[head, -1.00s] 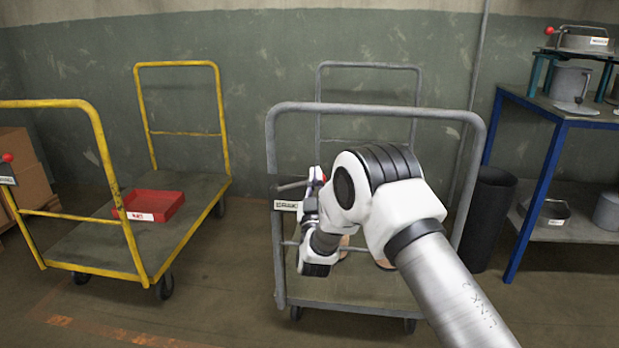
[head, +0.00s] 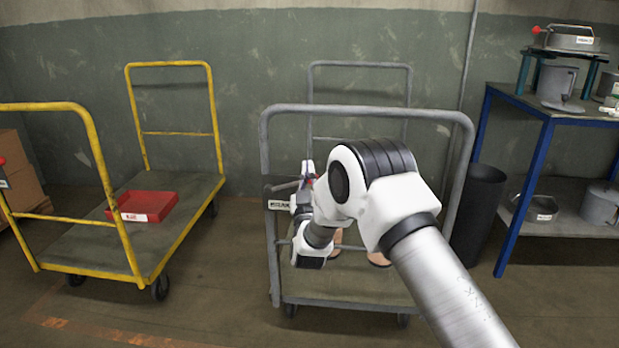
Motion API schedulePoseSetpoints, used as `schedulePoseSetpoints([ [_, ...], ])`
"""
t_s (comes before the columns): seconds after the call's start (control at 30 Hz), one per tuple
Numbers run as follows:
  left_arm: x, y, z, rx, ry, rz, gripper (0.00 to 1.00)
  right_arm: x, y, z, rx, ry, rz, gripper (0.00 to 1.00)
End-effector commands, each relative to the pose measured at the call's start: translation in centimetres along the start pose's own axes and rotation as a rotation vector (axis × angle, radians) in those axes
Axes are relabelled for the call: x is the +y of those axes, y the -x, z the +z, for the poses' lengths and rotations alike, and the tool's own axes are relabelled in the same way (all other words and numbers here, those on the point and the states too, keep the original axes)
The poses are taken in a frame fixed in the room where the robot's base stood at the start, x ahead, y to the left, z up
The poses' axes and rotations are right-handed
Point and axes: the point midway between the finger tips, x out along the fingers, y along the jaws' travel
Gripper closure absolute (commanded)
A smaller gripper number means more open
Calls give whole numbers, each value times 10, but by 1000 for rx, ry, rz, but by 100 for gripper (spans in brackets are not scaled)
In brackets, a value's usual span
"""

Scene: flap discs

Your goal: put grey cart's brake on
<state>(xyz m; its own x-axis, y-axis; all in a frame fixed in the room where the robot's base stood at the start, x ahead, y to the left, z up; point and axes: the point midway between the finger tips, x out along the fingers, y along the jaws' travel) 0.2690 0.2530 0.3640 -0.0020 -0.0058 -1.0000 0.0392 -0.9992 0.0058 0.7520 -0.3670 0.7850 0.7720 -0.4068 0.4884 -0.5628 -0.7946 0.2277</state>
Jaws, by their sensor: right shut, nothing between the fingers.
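The grey cart (head: 268,160) stands right of centre, its tube handle facing me. A dark plate with a white label (head: 279,204), which seems to read BRAKE, is on its left post. A dark lever (head: 286,187) sticks out from the plate to the right. A small red spot (head: 312,176), possibly the lever's knob, shows at its end. My right gripper (head: 306,176) is shut and empty beside this lever end. Whether it touches the lever I cannot tell. My right arm hides part of the cart. My left gripper is out of view.
A yellow cart (head: 128,235) with a red tray (head: 150,198) stands at left. A black bin (head: 478,215) and a blue-framed shelf (head: 531,180) with metal pots are at right. Round tan items (head: 378,258) lie on the grey cart's deck. Floor between the carts is clear.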

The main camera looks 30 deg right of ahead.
Motion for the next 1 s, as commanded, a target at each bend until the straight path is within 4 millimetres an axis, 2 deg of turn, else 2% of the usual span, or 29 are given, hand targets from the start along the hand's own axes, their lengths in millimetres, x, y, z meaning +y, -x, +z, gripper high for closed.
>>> schedulePoseSetpoints([
  [0.03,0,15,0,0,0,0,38,4,-13,-17,4,-2,1,100],
  [0.1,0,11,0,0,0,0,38,-1,15,-7,-4,3,-6,100],
  [0.3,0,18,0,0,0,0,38,-3,63,-8,-2,2,-5,100],
  [0.5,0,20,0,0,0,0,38,-3,90,-7,0,0,-2,100],
  [1.0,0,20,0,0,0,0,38,-3,94,-7,2,0,0,100],
])
